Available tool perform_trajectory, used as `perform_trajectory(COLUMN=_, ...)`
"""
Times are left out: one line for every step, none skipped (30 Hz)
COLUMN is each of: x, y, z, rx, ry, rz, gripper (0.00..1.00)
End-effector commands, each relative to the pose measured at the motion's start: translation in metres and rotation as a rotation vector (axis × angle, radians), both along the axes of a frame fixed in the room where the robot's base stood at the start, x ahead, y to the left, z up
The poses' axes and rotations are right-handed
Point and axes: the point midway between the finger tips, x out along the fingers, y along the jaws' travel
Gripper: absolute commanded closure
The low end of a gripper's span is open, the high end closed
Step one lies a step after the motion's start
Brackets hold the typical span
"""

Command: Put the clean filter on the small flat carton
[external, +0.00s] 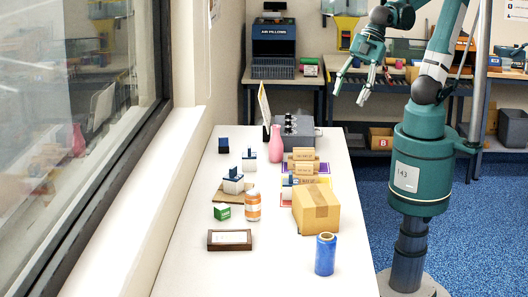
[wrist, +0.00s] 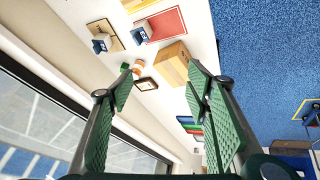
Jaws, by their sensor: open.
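My gripper (external: 351,96) is open and empty, raised to the right of the white table. Its two green fingers stand wide apart in the wrist view (wrist: 160,78). A flat tan carton piece (external: 218,196) lies on the table's left side, with a white block with a blue top (external: 233,184) on or over it. A similar blue-and-white block (external: 249,160) stands farther back, and a dark blue one (external: 223,146) behind that. I cannot tell which thing is the clean filter. The flat carton also shows in the wrist view (wrist: 112,44).
A large tan box (external: 316,208), an orange jar (external: 253,205), a green box (external: 222,211), a dark frame (external: 229,240) and a blue roll (external: 325,254) stand nearer. A pink vase (external: 276,144) and tan cartons (external: 304,168) stand farther back. A window lines the left.

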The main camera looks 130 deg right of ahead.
Motion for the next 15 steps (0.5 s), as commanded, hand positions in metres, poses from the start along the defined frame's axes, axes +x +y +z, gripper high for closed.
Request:
perform_trajectory(x=-0.009, y=0.004, z=-0.001, rx=0.021, ry=-0.011, rz=-0.026, gripper=0.52)
perform_trajectory(x=-0.014, y=0.006, z=-0.002, rx=0.034, ry=-0.018, rz=-0.044, gripper=0.52)
perform_trajectory(x=-0.019, y=0.009, z=-0.003, rx=0.053, ry=-0.027, rz=-0.069, gripper=0.52)
perform_trajectory(x=-0.024, y=0.011, z=-0.004, rx=0.066, ry=-0.033, rz=-0.086, gripper=0.52)
perform_trajectory(x=-0.028, y=0.012, z=-0.005, rx=0.080, ry=-0.040, rz=-0.103, gripper=0.52)
perform_trajectory(x=-0.034, y=0.015, z=-0.007, rx=0.099, ry=-0.049, rz=-0.128, gripper=0.52)
perform_trajectory(x=-0.038, y=0.017, z=-0.007, rx=0.113, ry=-0.056, rz=-0.145, gripper=0.52)
perform_trajectory(x=-0.042, y=0.019, z=-0.008, rx=0.127, ry=-0.062, rz=-0.162, gripper=0.52)
perform_trajectory(x=-0.047, y=0.021, z=-0.010, rx=0.145, ry=-0.069, rz=-0.183, gripper=0.52)
perform_trajectory(x=-0.050, y=0.022, z=-0.011, rx=0.158, ry=-0.074, rz=-0.199, gripper=0.52)
perform_trajectory(x=-0.054, y=0.024, z=-0.013, rx=0.169, ry=-0.079, rz=-0.213, gripper=0.52)
perform_trajectory(x=-0.057, y=0.025, z=-0.014, rx=0.185, ry=-0.086, rz=-0.231, gripper=0.52)
perform_trajectory(x=-0.060, y=0.026, z=-0.015, rx=0.196, ry=-0.090, rz=-0.243, gripper=0.52)
perform_trajectory(x=-0.062, y=0.027, z=-0.016, rx=0.205, ry=-0.093, rz=-0.254, gripper=0.52)
perform_trajectory(x=-0.065, y=0.028, z=-0.017, rx=0.217, ry=-0.098, rz=-0.268, gripper=0.52)
